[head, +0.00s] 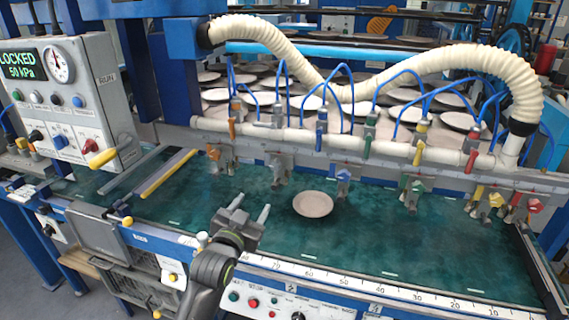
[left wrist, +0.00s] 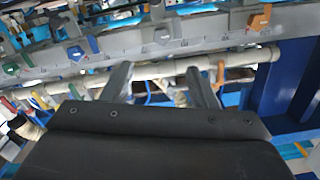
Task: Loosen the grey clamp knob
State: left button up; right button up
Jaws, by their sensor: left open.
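The grey clamp knob (head: 277,162) sits on the long grey rail (head: 380,172), between an orange knob (head: 213,153) and a blue knob (head: 343,173). In the left wrist view the grey knob (left wrist: 163,36) shows on the rail beyond my fingers. My left gripper (head: 250,207) is open and empty, above the green bed in front of the rail. It is apart from the grey knob, nearer the front edge. Its two spread fingers show in the left wrist view (left wrist: 161,84). My right gripper is not in view.
A pale plate (head: 313,204) lies on the green bed (head: 365,245), right of my left gripper. Green, yellow and red knobs (head: 535,206) continue along the rail to the right. A cream pipe (head: 300,135) with coloured valves runs behind. A control box (head: 65,100) reads LOCKED.

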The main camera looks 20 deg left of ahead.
pick_arm(q)
jog(key=p, duration=0.2)
send_near(274, 167)
jog(key=w, duration=0.7)
jog(key=shift+d, duration=0.15)
jog(key=shift+w, duration=0.95)
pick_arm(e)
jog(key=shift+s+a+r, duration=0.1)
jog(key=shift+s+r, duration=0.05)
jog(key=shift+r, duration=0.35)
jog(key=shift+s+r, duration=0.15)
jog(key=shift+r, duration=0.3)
pick_arm(q)
jog(key=c, duration=1)
jog(key=shift+o, duration=0.2)
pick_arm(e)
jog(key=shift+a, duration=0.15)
